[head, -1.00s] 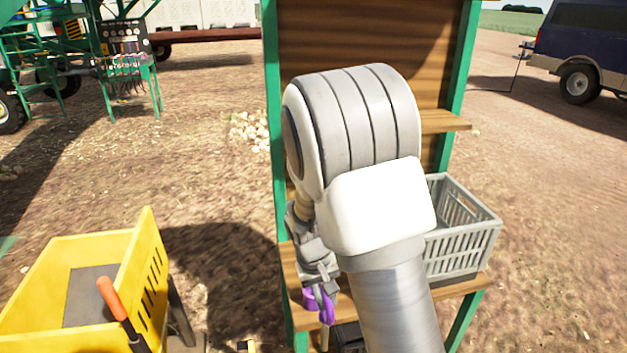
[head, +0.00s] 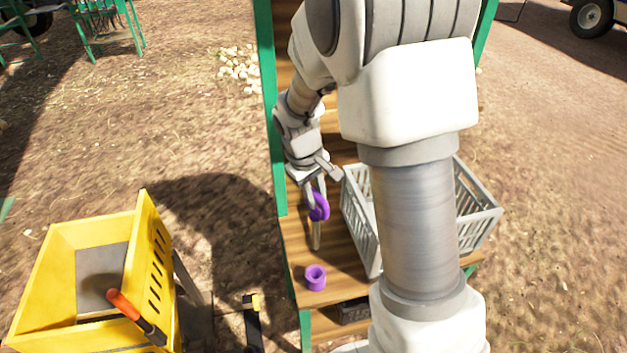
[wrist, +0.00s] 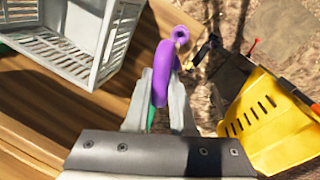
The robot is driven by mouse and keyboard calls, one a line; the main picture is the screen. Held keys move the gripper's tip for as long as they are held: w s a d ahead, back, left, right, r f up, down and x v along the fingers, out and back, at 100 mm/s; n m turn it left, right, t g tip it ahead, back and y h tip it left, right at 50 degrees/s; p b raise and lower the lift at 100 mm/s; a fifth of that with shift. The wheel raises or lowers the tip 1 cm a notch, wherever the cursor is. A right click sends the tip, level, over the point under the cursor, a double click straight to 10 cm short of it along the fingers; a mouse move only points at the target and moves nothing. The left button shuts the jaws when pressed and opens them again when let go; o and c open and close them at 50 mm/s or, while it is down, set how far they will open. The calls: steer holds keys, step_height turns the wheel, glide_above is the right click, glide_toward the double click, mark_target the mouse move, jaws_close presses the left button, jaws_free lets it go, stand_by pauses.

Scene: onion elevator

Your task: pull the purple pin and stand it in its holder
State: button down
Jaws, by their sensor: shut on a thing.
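My gripper (head: 318,186) is shut on the purple pin (head: 320,208) by its purple ring-shaped handle. The pin's pale metal shaft hangs down, close to upright, over the wooden shelf, its tip a little beyond the holder. The holder (head: 315,278), a short purple open-topped cup, stands on the shelf's near part, apart from the pin. In the wrist view the purple handle (wrist: 163,68) is between my fingers (wrist: 160,100), and the small purple holder (wrist: 180,34) shows just past it. The shaft is mostly hidden there.
A grey slatted crate (head: 362,225) sits on the wooden shelf (head: 298,245) just right of the pin. A green post (head: 268,110) rises at the shelf's left edge. A yellow slotted bin (head: 155,265) with an orange-handled lever (head: 122,303) stands to the left.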

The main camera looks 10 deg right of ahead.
mark_target(315, 245)
steer(key=shift+f+b, duration=7.05)
steer(key=shift+f, duration=2.6)
steer(key=c, duration=0.7)
jaws_free()
steer(key=shift+s, duration=0.1)
steer(key=s+a+r+p, duration=0.1)
steer(key=a+r, duration=0.2)
steer(key=r, duration=1.4)
steer(key=s+d+r+m+t, duration=0.1)
steer(key=s+r, duration=0.2)
steer(key=s, duration=0.3)
steer(key=s+d+r+m+t+y, duration=0.1)
steer(key=s+r+m+t, duration=0.1)
steer(key=s, duration=0.5)
steer(key=s+d+r+m+t+y, duration=0.1)
steer(key=s+r, duration=0.3)
steer(key=s, duration=0.2)
steer(key=shift+s+r+t, duration=0.2)
steer(key=shift+s+t, duration=0.05)
steer(key=shift+t, duration=0.15)
